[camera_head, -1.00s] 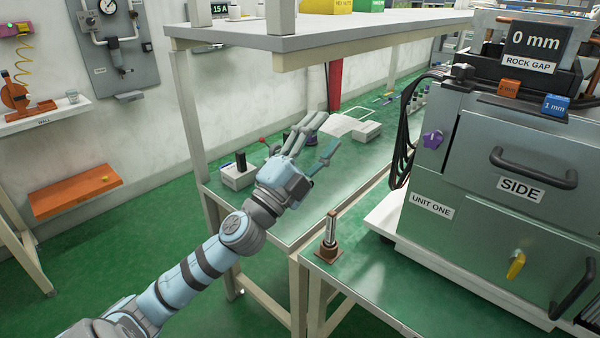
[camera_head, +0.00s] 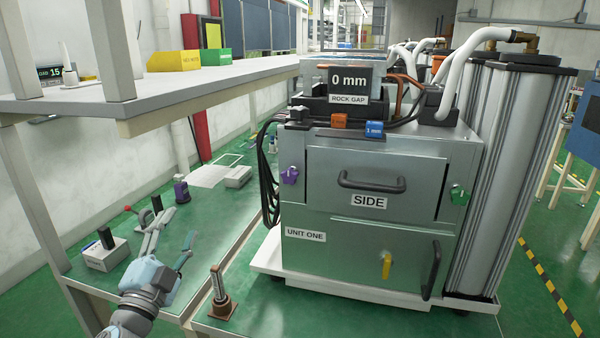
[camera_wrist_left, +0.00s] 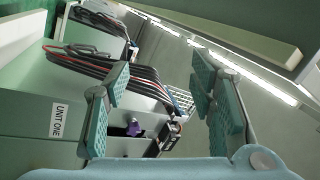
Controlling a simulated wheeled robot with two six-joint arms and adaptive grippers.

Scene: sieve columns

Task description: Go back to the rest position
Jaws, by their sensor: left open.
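My left gripper (camera_head: 174,228) is at the lower left of the head view, over the green-topped bench. Its fingers are spread and point away from me, with nothing between them. In the left wrist view both teal-padded fingers (camera_wrist_left: 162,92) stand wide apart and empty. The UNIT ONE machine (camera_head: 330,258) stands to the right of the gripper, apart from it; its label side also shows in the left wrist view (camera_wrist_left: 30,110). My right gripper is not in view.
A small brown-based post (camera_head: 220,302) stands on the bench right of the gripper. A grey box (camera_head: 105,256) with a black knob is at its left. A pale shelf (camera_head: 190,86) overhangs the bench. Tall cylinders (camera_head: 510,170) stand right of the machine. Yellow-black tape (camera_head: 548,285) marks the open floor.

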